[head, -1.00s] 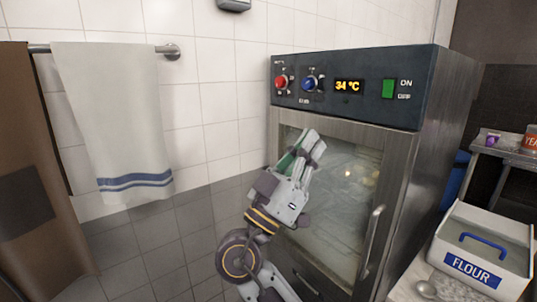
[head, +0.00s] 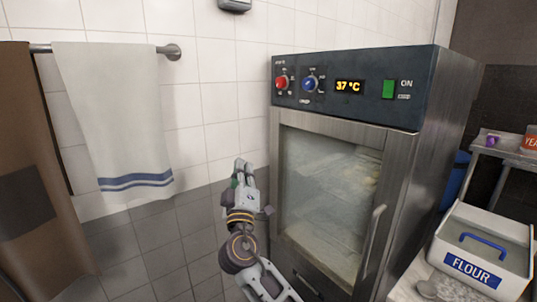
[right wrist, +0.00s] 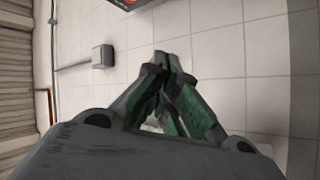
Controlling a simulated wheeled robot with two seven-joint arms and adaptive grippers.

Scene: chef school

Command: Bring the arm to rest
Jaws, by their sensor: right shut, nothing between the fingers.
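My right gripper (head: 243,168) is raised in front of the tiled wall, to the left of the steel oven (head: 290,125). It is shut and empty, and nothing touches it. In the right wrist view its green-padded fingers (right wrist: 165,65) meet at the tips, with the white tiles behind them. My right arm comes up from the bottom of the head view. My left gripper is in neither view.
The oven's glass door (head: 325,190) is closed, with a vertical handle (head: 372,240) at its right. Its display (head: 349,87) reads 37 °C. A towel (head: 115,120) hangs on a rail at left. A flour bin (head: 470,268) stands at lower right.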

